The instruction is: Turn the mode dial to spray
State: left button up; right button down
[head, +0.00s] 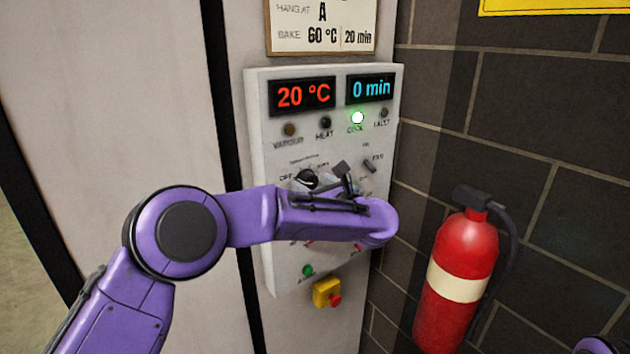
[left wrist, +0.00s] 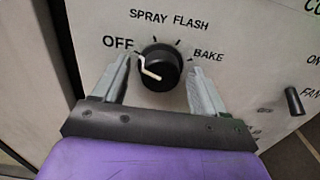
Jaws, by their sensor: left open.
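The mode dial (left wrist: 158,70) is a round black knob with a white pointer. The left wrist view shows it on the pale panel, with OFF at its left, SPRAY and FLASH above and BAKE at its right. The pointer's outer end is toward OFF. In the head view the dial (head: 306,179) shows partly beside my gripper. My left gripper (left wrist: 160,66) is open, its grey fingers on either side of the dial with gaps showing. Contact cannot be told. My left gripper (head: 338,179) also shows in the head view. My right gripper is not in view.
The control panel (head: 268,150) has a red 20 °C display (head: 302,95), a blue 0 min display (head: 370,88) and a lit green lamp (head: 357,118). A FAN switch (left wrist: 294,101) is right of the dial. A yellow-red stop button (head: 327,293) and a fire extinguisher (head: 455,265) are lower.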

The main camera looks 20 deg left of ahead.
pick_arm(q)
jog(key=c, duration=1.1)
jog(key=shift+o, duration=0.2)
jog(key=shift+f+m+b, duration=0.2)
jog(key=shift+m+b, duration=0.7)
jog(key=shift+b, duration=0.1)
jog(key=shift+m+b, duration=0.6)
jog(key=shift+m, duration=0.2)
jog(key=shift+r+m+b, duration=0.1)
jog(key=shift+m+b, duration=0.4)
jog(key=shift+m, duration=0.7)
jog(key=shift+r+m, duration=0.1)
jog(key=shift+m, duration=1.3)
jog(key=o, duration=1.1)
jog(key=shift+c, duration=0.2)
